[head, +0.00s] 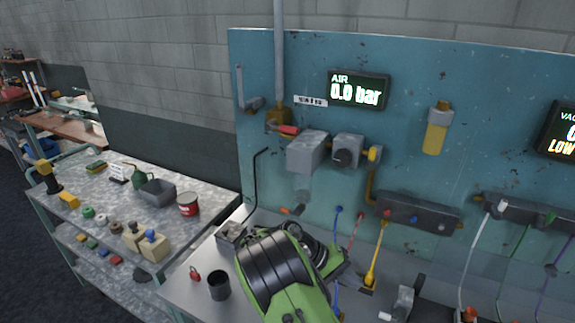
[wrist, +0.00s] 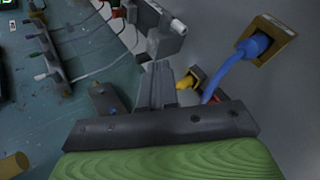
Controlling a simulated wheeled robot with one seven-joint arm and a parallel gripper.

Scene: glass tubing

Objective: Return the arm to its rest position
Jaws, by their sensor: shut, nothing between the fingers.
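My green and black arm (head: 285,270) is bent over the front of the grey bench in the head view. My gripper (wrist: 157,80) shows in the wrist view, its grey fingers close together with nothing seen between them. In the head view the arm links hide the gripper. In the wrist view a blue tube (wrist: 232,70) runs from a brown block (wrist: 266,42) and passes to the right of the fingers. A small yellow part (wrist: 188,82) lies close beside the fingers; I cannot tell whether they touch.
A teal panel (head: 300,65) stands behind the bench with an air display (head: 358,91), a grey valve box (head: 307,151) and a manifold with coloured tubes (head: 418,213). A black cup (head: 219,285) and red padlock (head: 195,273) sit left of my arm. A cluttered side table (head: 210,180) stands farther left.

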